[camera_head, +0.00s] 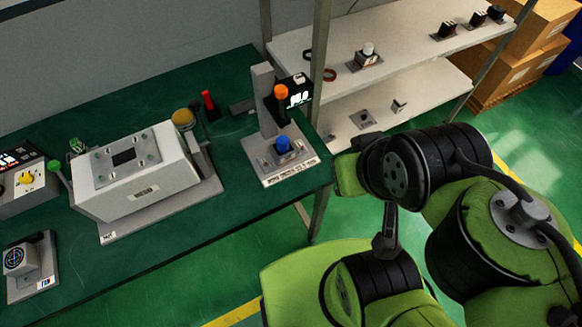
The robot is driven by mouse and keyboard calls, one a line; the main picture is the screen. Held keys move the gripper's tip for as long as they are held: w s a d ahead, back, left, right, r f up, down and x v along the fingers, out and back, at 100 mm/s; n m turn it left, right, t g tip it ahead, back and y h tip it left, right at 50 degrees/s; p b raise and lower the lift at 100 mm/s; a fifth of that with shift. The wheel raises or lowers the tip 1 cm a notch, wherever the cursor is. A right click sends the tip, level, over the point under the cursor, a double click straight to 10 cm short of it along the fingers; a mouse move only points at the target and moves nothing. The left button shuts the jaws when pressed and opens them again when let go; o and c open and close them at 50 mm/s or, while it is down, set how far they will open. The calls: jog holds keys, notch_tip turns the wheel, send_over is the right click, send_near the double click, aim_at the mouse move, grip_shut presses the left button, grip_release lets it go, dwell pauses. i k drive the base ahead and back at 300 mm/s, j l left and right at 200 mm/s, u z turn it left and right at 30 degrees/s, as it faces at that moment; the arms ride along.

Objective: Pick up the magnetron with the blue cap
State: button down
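The blue-capped part (283,145), which fits the magnetron, sits upright on a grey stand (270,176) at the right end of the green table. Its cap is blue and its lower body is dark and small. An orange knob (281,91) on the stand's upright is above it. My green and black arm is folded at the lower right, apart from the stand. I cannot make out my gripper's fingers, and no part is seen held.
A white box-shaped device (135,170) fills the green table's (100,105) middle. A red-topped item (209,103) stands behind it. Right of the table, a two-level shelf (420,90) holds a white-capped part (368,52) and several black-capped ones. A table post rises near the stand.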

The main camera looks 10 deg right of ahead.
aim_at(283, 152)
jog(key=j+u, duration=0.15)
jog(key=u, duration=0.2)
jog(key=i+j+u, duration=0.1)
jog(key=u, duration=0.25)
jog(key=i+u, duration=0.15)
jog(key=u, duration=0.2)
